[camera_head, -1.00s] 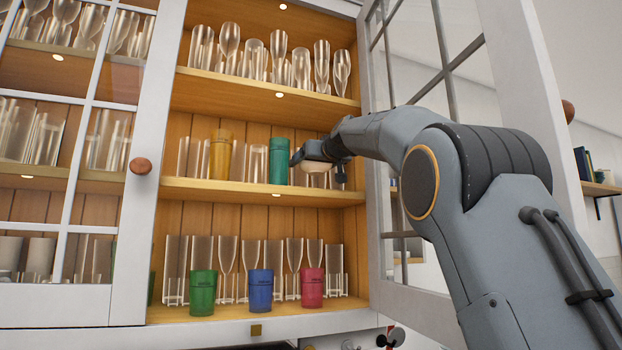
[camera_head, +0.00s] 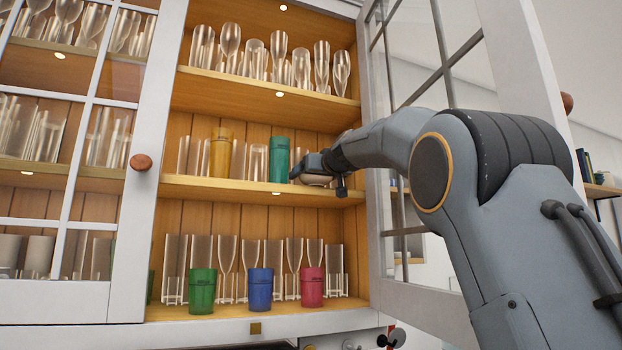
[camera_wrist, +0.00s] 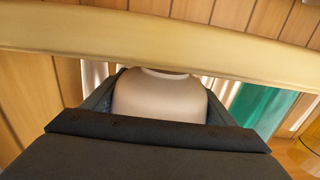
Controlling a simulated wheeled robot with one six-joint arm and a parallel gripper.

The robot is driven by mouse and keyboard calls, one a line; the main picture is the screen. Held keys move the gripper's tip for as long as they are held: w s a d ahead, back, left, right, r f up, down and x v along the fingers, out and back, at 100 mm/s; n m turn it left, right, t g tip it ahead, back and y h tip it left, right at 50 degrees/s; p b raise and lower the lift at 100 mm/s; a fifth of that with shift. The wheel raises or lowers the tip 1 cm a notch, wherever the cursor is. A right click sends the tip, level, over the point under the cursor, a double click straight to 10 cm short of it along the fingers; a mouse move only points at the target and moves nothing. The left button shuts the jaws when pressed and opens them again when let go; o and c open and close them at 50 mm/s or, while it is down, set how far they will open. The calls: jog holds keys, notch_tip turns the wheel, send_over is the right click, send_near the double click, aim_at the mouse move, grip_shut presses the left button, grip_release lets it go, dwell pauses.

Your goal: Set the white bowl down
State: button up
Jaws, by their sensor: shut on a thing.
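The white bowl (camera_head: 316,180) is in my gripper (camera_head: 318,173), at the right end of the cabinet's middle shelf (camera_head: 230,188). In the head view only a pale sliver of the bowl shows under the dark jaws. In the wrist view the bowl (camera_wrist: 160,97) fills the space between the two dark fingers of my gripper (camera_wrist: 160,92), which are shut on it. The bowl is low, close to the shelf level; whether its base touches the board is hidden.
A green cup (camera_head: 279,160) stands just left of my gripper, with a yellow cup (camera_head: 221,154) and clear glasses further left. Green, blue (camera_head: 260,289) and red cups stand on the shelf below.

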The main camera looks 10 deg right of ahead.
jog(key=shift+f+b, duration=0.2)
jog(key=shift+b, duration=0.1)
jog(key=o, duration=1.2)
jog(key=shift+o, duration=0.2)
jog(key=shift+r, duration=0.15)
jog(key=shift+r+p, duration=0.45)
jog(key=shift+p, duration=0.45)
jog(key=shift+s+r, duration=0.1)
jog(key=shift+s, duration=0.15)
jog(key=s+d+b, duration=0.2)
jog(key=s+b, duration=0.4)
jog(key=s, duration=0.5)
jog(key=shift+s+d+b, duration=0.15)
jog(key=shift+b, duration=0.15)
